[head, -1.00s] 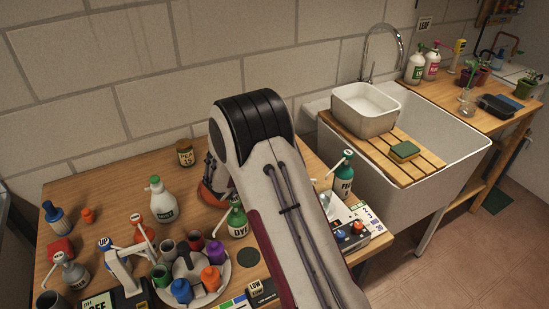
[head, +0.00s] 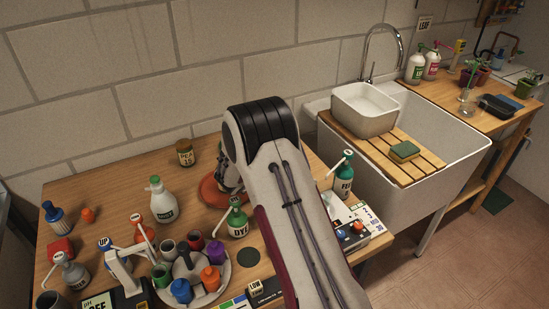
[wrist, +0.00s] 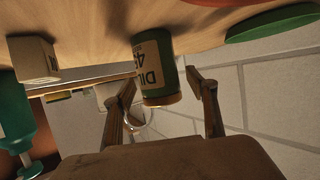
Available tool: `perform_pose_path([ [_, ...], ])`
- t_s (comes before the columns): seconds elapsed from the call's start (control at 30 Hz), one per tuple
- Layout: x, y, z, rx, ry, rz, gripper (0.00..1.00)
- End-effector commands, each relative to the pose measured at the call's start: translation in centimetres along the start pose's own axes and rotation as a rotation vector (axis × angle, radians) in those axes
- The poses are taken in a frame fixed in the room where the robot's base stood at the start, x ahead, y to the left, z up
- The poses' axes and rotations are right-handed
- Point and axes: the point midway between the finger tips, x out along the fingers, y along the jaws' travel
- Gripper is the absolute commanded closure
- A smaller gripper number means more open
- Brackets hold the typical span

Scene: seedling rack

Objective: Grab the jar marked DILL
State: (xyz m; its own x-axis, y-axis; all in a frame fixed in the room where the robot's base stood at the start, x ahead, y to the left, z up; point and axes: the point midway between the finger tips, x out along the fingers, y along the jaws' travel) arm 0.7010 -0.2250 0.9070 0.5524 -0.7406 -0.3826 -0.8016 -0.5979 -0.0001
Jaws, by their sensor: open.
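The jar marked DILL (wrist: 153,72) shows in the wrist view, which looks upside down. It is dark green with a pale label reading "DIL" and a number, and a tan end. My gripper (wrist: 161,80) is open, one finger on each side of the jar, with gaps showing between the fingers and the jar. The jar stands on the wooden bench and is not held. In the head view my arm hides this jar and most of my gripper.
A cream block (wrist: 34,60), a green bottle (wrist: 14,115) and a green disc (wrist: 275,22) surround the jar. In the head view, a brown jar (head: 185,153), an orange dish (head: 211,191), a green DYE bottle (head: 237,220) and a teal bottle (head: 344,177) stand near my arm.

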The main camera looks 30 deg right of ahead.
Motion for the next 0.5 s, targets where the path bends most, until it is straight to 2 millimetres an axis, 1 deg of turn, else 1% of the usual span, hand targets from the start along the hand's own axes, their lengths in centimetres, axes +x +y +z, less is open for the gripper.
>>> perform_pose_path([
  [0.07, -0.01, 0.0, -0.01, 0.0, 0.0, 0.0, 0.43],
  [0.1, -0.01, 0.0, -0.01, 0.0, 0.0, 0.0, 0.53],
  [0.17, -0.01, 0.0, -0.01, 0.0, 0.0, 0.0, 0.69],
  [0.2, -0.01, 0.0, -0.01, 0.0, 0.0, 0.0, 0.79],
  [0.23, -0.01, 0.0, -0.01, 0.0, 0.0, 0.0, 0.87],
  [0.5, -0.02, 0.0, -0.05, 0.001, 0.001, 0.0, 0.87],
])
